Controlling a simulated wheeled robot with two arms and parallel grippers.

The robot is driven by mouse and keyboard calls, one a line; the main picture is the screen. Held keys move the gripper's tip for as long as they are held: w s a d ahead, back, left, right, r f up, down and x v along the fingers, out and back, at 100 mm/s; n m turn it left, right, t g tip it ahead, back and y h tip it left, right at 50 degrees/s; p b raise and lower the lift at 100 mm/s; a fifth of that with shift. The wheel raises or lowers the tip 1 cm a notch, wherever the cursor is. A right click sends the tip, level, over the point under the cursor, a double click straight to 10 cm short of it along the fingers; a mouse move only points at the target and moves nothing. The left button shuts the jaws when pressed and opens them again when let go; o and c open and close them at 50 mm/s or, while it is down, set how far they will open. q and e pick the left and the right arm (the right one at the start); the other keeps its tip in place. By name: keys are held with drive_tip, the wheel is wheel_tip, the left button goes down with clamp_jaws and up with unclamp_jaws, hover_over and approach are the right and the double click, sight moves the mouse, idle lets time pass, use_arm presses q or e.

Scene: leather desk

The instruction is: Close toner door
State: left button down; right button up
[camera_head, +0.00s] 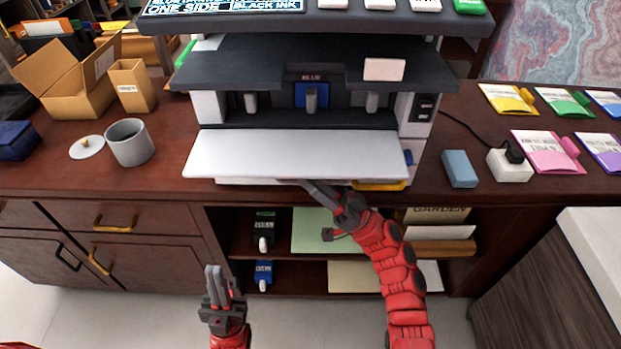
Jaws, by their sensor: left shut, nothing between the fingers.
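The printer's toner door (300,153) is a wide white panel. It is tilted outward and down at the printer's front, leaving the dark bay above it open. Inside the bay, a blue toner piece (311,95) shows between two grey knobs. My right gripper (307,185) is at the door's lower front edge, with its fingertips at or just under that edge. Contact is unclear, and I cannot tell whether its fingers are apart. My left gripper (213,272) is shut and empty, low in front of the cabinet, away from the door.
The printer stands on a brown desk (60,170). A grey mug (130,143) and open cardboard box (65,80) are to its left. A blue block (459,168), white power adapter (510,165) and several colored packets are to its right. Open shelves lie below.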

clamp_jaws()
idle(1.1)
